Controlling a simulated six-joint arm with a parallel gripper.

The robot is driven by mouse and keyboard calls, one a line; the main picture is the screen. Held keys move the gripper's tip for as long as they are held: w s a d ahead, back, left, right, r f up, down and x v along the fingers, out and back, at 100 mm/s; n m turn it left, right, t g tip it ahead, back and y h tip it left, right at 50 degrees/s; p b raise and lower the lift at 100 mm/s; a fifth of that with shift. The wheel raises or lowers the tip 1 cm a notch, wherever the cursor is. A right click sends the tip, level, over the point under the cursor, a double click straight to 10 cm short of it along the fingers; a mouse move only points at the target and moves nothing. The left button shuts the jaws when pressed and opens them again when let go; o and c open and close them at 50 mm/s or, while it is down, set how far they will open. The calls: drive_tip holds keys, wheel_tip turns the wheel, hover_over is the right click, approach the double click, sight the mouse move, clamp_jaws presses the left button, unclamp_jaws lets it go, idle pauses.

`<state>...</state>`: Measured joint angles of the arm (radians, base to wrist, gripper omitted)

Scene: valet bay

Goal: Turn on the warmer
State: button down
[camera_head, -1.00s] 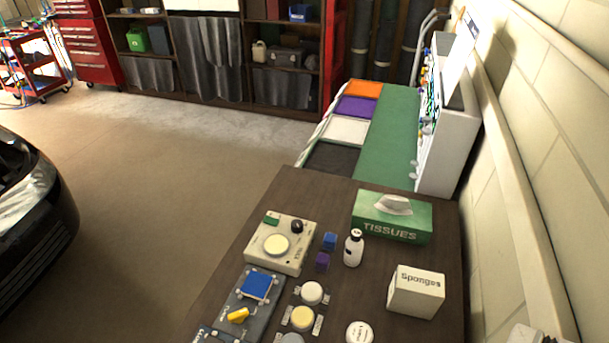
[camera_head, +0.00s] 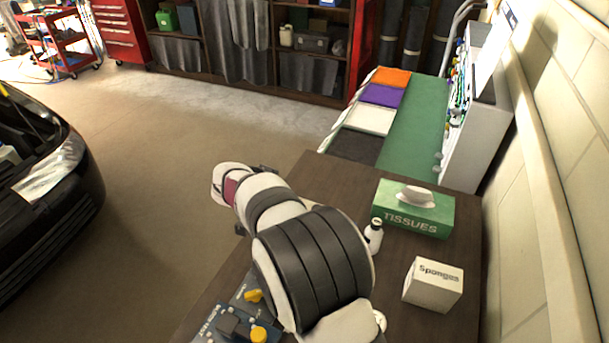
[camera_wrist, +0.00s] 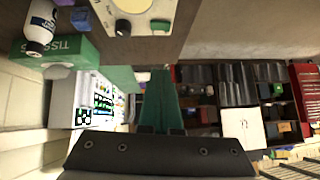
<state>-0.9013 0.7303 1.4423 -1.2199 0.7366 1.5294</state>
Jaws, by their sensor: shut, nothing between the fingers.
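No warmer label is readable. A cream unit (camera_wrist: 138,12) with a pale round dial (camera_wrist: 135,4), black knob (camera_wrist: 123,27) and green rectangular part (camera_wrist: 160,25) is at the top of the wrist view; my arm hides most of it in the head view. A blue-grey unit with a yellow knob (camera_head: 253,295) shows beside my arm in the head view, its blue plate hidden. Another unit with a grey block (camera_head: 228,322) and yellow round part (camera_head: 258,334) is below it. My gripper (camera_wrist: 161,131) is shut and empty at the bottom of the wrist view, apart from the cream unit.
On the brown table (camera_head: 330,170), a white bottle (camera_head: 373,238), green tissue box (camera_head: 414,214) and Sponges box (camera_head: 433,286) stand right of my arm. A green bench (camera_head: 416,135) with coloured trays lies behind. A car (camera_head: 45,200) is at left, with open floor between.

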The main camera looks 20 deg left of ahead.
drive_tip(key=shift+s+a+f, duration=0.1)
drive_tip(key=shift+a+f, duration=0.1)
drive_tip(key=shift+a, duration=0.35)
drive_tip(key=x, duration=1)
wheel_tip(320, 180, down, 3)
drive_tip(key=shift+a+r, duration=0.1)
drive_tip(key=shift+r, duration=0.05)
drive_tip(key=shift+a+f, duration=0.1)
drive_tip(key=shift+f, duration=0.55)
drive_tip(key=shift+a+f, duration=0.1)
drive_tip(key=shift+f, duration=0.15)
